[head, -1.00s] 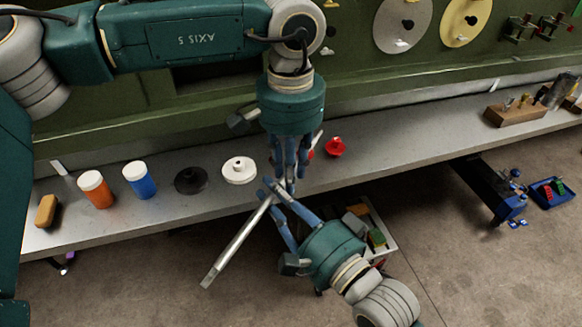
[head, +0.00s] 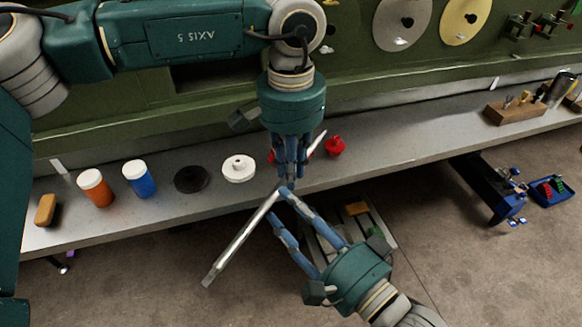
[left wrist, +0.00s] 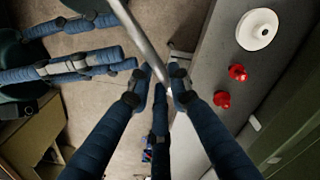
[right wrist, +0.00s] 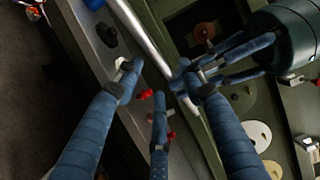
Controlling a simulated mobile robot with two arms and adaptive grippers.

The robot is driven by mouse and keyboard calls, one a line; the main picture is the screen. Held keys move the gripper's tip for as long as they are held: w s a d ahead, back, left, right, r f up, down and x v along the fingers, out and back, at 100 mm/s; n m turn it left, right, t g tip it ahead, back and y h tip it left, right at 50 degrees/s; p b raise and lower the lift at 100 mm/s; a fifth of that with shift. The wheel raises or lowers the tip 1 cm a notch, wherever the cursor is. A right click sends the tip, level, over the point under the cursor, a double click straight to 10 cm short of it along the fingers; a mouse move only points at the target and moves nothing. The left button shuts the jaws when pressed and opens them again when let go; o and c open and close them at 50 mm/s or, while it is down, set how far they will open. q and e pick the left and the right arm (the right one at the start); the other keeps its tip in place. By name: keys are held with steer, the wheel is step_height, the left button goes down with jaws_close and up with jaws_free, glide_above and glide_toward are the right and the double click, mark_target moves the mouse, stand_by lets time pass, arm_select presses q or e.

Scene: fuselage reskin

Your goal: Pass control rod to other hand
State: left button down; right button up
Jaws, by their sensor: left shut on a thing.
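The control rod (head: 240,240) is a long silvery bar held slanted in front of the bench, its lower end to the left. My left gripper (head: 289,178) points down and is shut on the rod near its upper part. The rod also crosses between the fingers in the left wrist view (left wrist: 136,36). My right gripper (head: 279,205) comes from the lower right, its fingers spread beside the rod just below my left gripper. In the right wrist view the rod (right wrist: 152,45) passes between or just beyond the open fingers; exact contact is unclear.
The grey bench (head: 400,145) carries an orange jar (head: 96,190), a blue jar (head: 140,180), a black disc (head: 191,180), a white disc (head: 239,169) and a red knob (head: 335,146). A wooden block (head: 515,112) stands farther right. A tray (head: 370,230) sits low behind my right gripper.

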steer(key=w+d+f+n+g+h, duration=0.15)
steer(key=d+f, duration=0.25)
steer(key=f, duration=0.8)
steer(key=d+f+n+g+h, duration=0.1)
steer(key=d+f+h, duration=0.25)
steer(key=f, duration=0.85)
steer(key=w+d+f+n+g+h, duration=0.15)
steer(key=d+f, duration=0.25)
steer(key=f, duration=0.7)
steer(key=s+d+f+n+g+h, duration=0.15)
steer(key=s+d+f, duration=0.3)
steer(key=f, duration=0.55)
steer(key=s+d+f+n+g+h, duration=0.1)
steer(key=s+d+f+n+h, duration=0.15)
steer(key=s+f, duration=0.5)
steer(key=s+d+f+n+g, duration=0.2)
steer(key=s+f, duration=0.6)
steer(key=s, duration=0.4)
steer(key=s+d+f+n+g+h, duration=0.1)
steer(key=s+d+f+g, duration=0.3)
steer(key=s+f, duration=0.4)
steer(key=s+n, duration=0.1)
steer(key=s, duration=0.3)
steer(key=shift+d, duration=0.25)
